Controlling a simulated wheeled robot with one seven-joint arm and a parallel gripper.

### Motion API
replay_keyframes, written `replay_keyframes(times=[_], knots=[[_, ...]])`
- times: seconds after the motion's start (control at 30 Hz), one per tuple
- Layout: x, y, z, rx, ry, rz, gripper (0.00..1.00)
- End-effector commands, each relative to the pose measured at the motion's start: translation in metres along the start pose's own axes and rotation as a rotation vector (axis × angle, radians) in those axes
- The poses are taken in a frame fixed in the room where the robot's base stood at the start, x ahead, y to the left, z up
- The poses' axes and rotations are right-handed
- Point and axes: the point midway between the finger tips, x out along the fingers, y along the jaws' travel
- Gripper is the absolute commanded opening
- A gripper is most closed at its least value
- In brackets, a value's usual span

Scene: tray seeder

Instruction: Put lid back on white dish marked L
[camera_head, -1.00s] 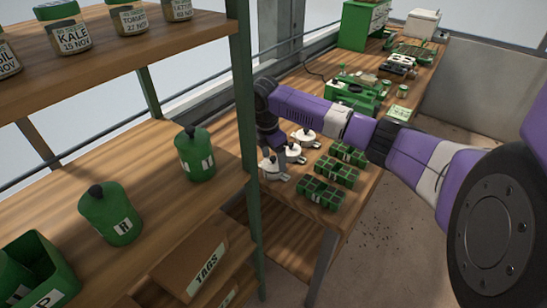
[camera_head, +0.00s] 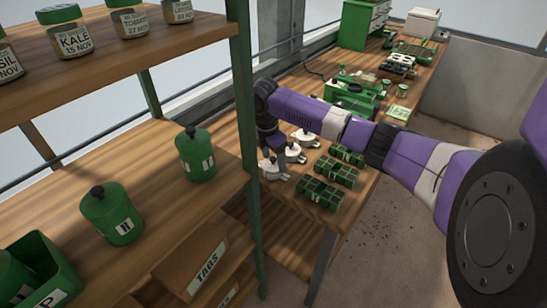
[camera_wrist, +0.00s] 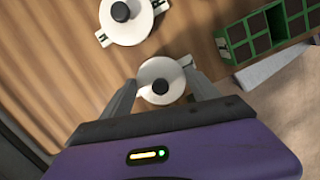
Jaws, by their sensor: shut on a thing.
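Several small white dishes with dark knobs stand in a group on the wooden bench in the head view. The far dish (camera_head: 305,138) shows beyond my gripper, and the near dish (camera_head: 269,168) beside it. In the wrist view, a round white lid (camera_wrist: 150,72) with a black knob (camera_wrist: 160,87) lies between the fingers of my gripper (camera_wrist: 160,78). My gripper is shut on this lid. Another white dish (camera_wrist: 140,30) with a black-knobbed lid sits beyond it. No letter L can be read on any dish. What lies under the held lid is hidden.
Green seedling trays (camera_head: 321,195) stand to the right of the dishes, near the bench edge. A green machine (camera_head: 352,95) stands farther back. A shelf post (camera_head: 247,150) rises close on the left, beside shelves with green canisters (camera_head: 196,155).

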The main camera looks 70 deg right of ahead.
Motion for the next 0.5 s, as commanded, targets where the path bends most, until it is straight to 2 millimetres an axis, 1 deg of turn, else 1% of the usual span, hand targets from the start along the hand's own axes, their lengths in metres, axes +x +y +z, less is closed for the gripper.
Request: replay_keyframes(times=[0.43,0.47,0.5], knots=[[0.0001,0.0,0.0,0.0,-0.001,0.0,0.31],[0.0001,0.0,0.0,0.0,-0.001,0.0,0.73],[0.0001,0.0,0.0001,0.0,-0.001,0.0,0.81]])
